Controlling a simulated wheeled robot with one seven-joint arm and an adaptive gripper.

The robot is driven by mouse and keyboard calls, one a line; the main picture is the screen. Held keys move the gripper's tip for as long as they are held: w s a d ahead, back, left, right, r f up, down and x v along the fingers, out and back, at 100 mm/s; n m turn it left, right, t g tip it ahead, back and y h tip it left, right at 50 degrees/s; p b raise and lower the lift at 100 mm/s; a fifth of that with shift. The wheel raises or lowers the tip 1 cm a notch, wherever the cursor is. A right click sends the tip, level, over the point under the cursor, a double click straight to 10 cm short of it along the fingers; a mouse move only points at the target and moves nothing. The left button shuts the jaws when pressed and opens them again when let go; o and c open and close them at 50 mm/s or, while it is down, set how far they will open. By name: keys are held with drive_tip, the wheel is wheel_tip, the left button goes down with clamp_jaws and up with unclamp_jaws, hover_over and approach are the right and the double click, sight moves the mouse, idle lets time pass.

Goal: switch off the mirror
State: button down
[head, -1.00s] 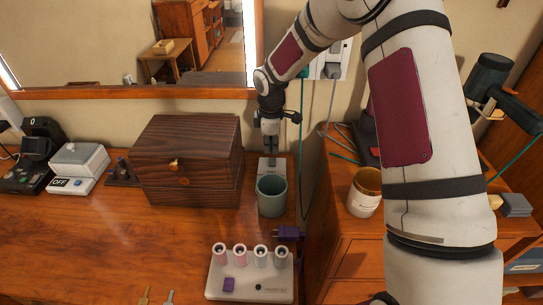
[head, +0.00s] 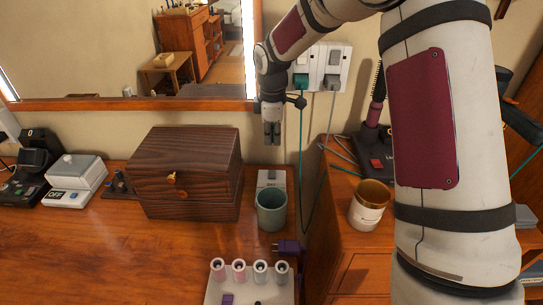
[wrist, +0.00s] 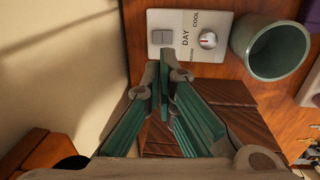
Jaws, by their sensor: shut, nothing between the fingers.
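The mirror (head: 90,50) hangs on the wall at upper left in the head view, and a bright white strip (head: 250,45) shows along its right edge. A small white control box (head: 272,178) lies on the dresser, partly hidden by a green cup. In the wrist view the box (wrist: 183,52) shows a grey rocker switch (wrist: 161,37), a dial (wrist: 208,39) and the words DAY and COOL. My gripper (head: 272,143) is shut and empty, pointing down above and behind the box. In the wrist view its fingertips (wrist: 166,62) appear just beside the switch, apparently clear of it.
The green cup (head: 272,210) stands just in front of the box. A dark wooden chest (head: 185,175) stands close on the left. Wall sockets (head: 318,67) with hanging cables are at right. A holder with several cylinders (head: 248,285) lies nearer, and a white jar (head: 368,205) stands right.

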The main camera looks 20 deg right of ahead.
sight(273, 173)
drive_tip(key=shift+d+r, duration=0.1)
drive_tip(key=shift+r, duration=0.35)
drive_tip(key=f, duration=0.4)
drive_tip(key=w+f, duration=0.1)
drive_tip(key=f, duration=0.9)
drive_tip(key=shift+w+d, duration=0.25)
drive_tip(key=shift+w, duration=0.1)
drive_tip(key=shift+b, duration=0.3)
drive_tip(key=shift+w+f+b, duration=0.2)
drive_tip(key=shift+f+b, duration=0.3)
drive_tip(key=shift+s, duration=0.15)
